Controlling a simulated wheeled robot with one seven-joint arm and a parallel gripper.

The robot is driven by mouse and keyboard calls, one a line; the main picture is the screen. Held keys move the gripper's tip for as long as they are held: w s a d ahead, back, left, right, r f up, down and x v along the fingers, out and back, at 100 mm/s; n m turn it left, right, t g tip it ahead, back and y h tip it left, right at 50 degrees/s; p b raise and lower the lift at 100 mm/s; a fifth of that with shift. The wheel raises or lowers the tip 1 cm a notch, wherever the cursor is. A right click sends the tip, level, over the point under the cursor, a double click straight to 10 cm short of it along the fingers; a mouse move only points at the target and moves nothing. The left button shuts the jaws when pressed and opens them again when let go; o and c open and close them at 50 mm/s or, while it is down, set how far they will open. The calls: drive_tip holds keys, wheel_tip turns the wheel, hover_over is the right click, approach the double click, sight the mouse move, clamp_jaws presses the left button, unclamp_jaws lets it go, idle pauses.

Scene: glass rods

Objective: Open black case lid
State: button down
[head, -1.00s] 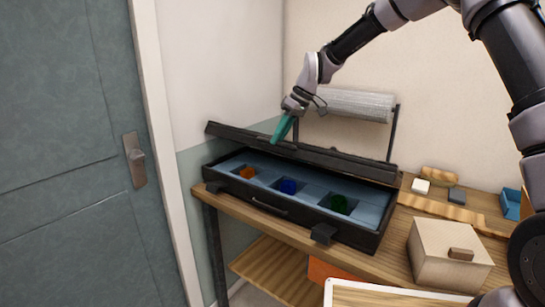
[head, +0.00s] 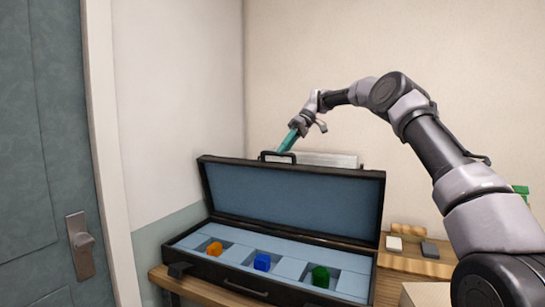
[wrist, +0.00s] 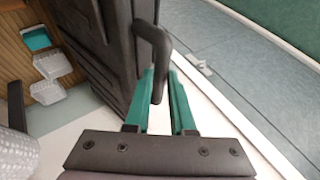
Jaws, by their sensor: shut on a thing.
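The black case (head: 368,282) sits on the wooden table with its lid (head: 295,200) raised to near upright, blue lining facing the front. A black handle (head: 268,154) stands at the lid's upper edge. My gripper (head: 287,147), with teal fingers, is at this handle from above. In the wrist view my gripper (wrist: 161,80) has one finger on each side of the handle (wrist: 155,45) and is shut on it. In the case's blue tray, orange (head: 214,249), blue (head: 262,262) and green (head: 320,276) pieces sit in separate recesses.
A grey-blue door (head: 45,150) is at the left. The wall runs close behind the table.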

sight(280, 162)
drive_tip(key=shift+w+d+f, duration=0.2)
drive_tip(key=shift+w+d, duration=0.05)
drive_tip(key=shift+w, duration=0.3)
drive_tip(key=shift+w+d+f, duration=0.15)
drive_tip(key=shift+w+d, duration=0.15)
drive_tip(key=shift+w, duration=0.25)
drive_tip(key=shift+w+d+f, duration=0.2)
drive_tip(key=shift+w+d, duration=0.05)
drive_tip(key=shift+w, duration=0.3)
drive_tip(key=c, duration=0.8)
unclamp_jaws()
drive_tip(key=shift+w, duration=0.1)
drive_tip(key=shift+o, duration=0.2)
drive_tip(key=shift+r, duration=0.1)
drive_tip(key=shift+a+r, duration=0.15)
drive_tip(key=shift+r, duration=0.05)
drive_tip(key=shift+s, duration=0.2)
